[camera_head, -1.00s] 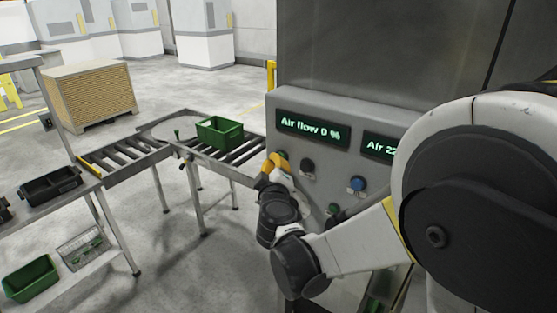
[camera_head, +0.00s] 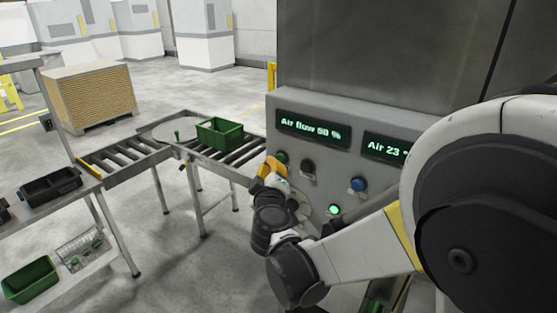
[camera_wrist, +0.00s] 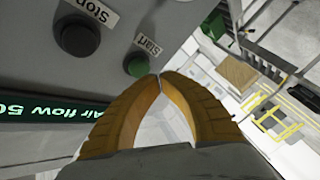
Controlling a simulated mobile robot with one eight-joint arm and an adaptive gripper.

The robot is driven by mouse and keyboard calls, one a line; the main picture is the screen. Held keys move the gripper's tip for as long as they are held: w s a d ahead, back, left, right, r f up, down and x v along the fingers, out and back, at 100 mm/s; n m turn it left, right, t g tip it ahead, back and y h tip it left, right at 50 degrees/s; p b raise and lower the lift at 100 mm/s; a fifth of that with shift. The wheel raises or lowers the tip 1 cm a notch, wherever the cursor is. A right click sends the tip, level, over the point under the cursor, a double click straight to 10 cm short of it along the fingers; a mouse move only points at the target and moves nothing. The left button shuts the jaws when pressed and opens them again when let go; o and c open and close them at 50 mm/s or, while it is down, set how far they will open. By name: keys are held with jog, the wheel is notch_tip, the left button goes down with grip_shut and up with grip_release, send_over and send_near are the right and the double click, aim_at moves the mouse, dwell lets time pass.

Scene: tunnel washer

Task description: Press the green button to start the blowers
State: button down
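The green button (camera_wrist: 137,66), labelled Start, is on the grey control panel (camera_wrist: 30,80) in the wrist view. In the head view the green button (camera_head: 283,157) shows just above my gripper, partly hidden. My gripper (camera_wrist: 160,76) has its orange fingertips together with nothing between them. The tips are just beside the green button in the picture, and look apart from it. In the head view my gripper (camera_head: 271,168) is at the panel's left end. The air flow display (camera_head: 313,129) reads about 50 %. A small green lamp (camera_head: 334,210) on the panel is lit.
A black Stop button (camera_wrist: 76,38) is close to the green one. A roller conveyor (camera_head: 237,153) with a green crate (camera_head: 219,131) stands left of the panel. Open floor lies behind it.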

jog(key=s+a, duration=0.1)
jog(key=s, duration=0.1)
jog(key=s+a, duration=0.2)
jog(key=shift+b, duration=0.35)
dwell(0.5)
jog(key=s+d+f+m+g+h+b, duration=0.25)
jog(key=s+d+f+b, duration=0.25)
jog(key=d+f+b, duration=0.45)
jog(key=s+d+f+m+g+h+b, duration=0.1)
jog(key=s+d+f+m+g+b, duration=0.3)
jog(key=d+f+b, duration=0.5)
jog(key=s+d+f+m+g+y+b, duration=0.1)
jog(key=s+f+m+g+y+b, duration=0.2)
jog(key=s+f+b, duration=1)
jog(key=s+f+y, duration=0.1)
jog(key=s+f, duration=0.3)
jog(key=f, duration=0.3)
jog(key=shift+d+g, duration=0.35)
